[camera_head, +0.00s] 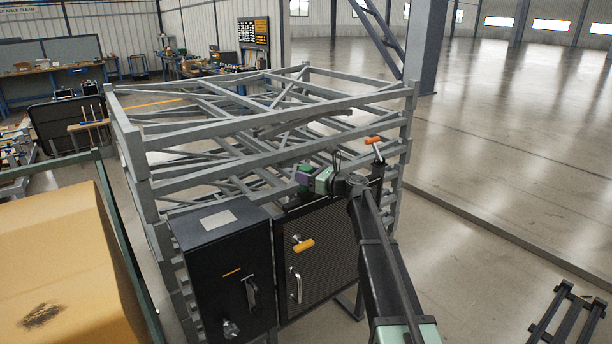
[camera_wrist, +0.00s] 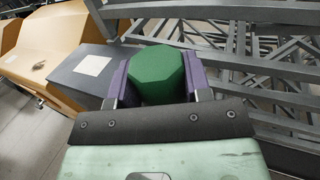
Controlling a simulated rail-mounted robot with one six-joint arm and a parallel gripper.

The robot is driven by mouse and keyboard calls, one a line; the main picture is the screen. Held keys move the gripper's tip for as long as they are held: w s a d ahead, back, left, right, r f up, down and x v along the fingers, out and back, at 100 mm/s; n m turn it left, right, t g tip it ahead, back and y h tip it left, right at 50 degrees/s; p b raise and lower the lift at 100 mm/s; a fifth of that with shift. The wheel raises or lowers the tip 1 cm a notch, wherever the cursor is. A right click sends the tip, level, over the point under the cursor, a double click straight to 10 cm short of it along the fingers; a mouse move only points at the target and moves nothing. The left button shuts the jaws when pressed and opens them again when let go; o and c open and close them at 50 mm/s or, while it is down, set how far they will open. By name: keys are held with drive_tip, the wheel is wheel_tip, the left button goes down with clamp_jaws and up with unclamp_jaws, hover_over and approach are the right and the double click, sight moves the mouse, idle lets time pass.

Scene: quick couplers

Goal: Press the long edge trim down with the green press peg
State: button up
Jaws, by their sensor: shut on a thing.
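My gripper (camera_head: 304,178) is above the top back area of the dark cabinets, in front of the grey frame. In the wrist view its two purple fingers (camera_wrist: 157,80) are closed on the sides of the green press peg (camera_wrist: 159,70), an octagonal block whose broad face shows. In the head view only a small green part of the peg (camera_head: 303,167) shows by the fingers. I cannot clearly make out the long edge trim in either view. I cannot tell whether the peg touches anything.
A black cabinet (camera_head: 222,262) with a pale label stands left of a mesh-door cabinet (camera_head: 325,245) with an orange-handled valve (camera_head: 304,245). Another orange handle (camera_head: 373,141) rises right of my gripper. Grey frame bars (camera_head: 235,160) lie close behind. A tan box (camera_head: 62,250) stands at left.

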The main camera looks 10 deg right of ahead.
drive_tip(key=shift+f+b, duration=1.45)
drive_tip(key=shift+f, duration=0.05)
idle(1.7)
drive_tip(key=shift+s, duration=0.1)
wheel_tip(320, 180, up, 2)
drive_tip(key=shift+r+p, duration=0.15)
drive_tip(key=shift+p, duration=1.05)
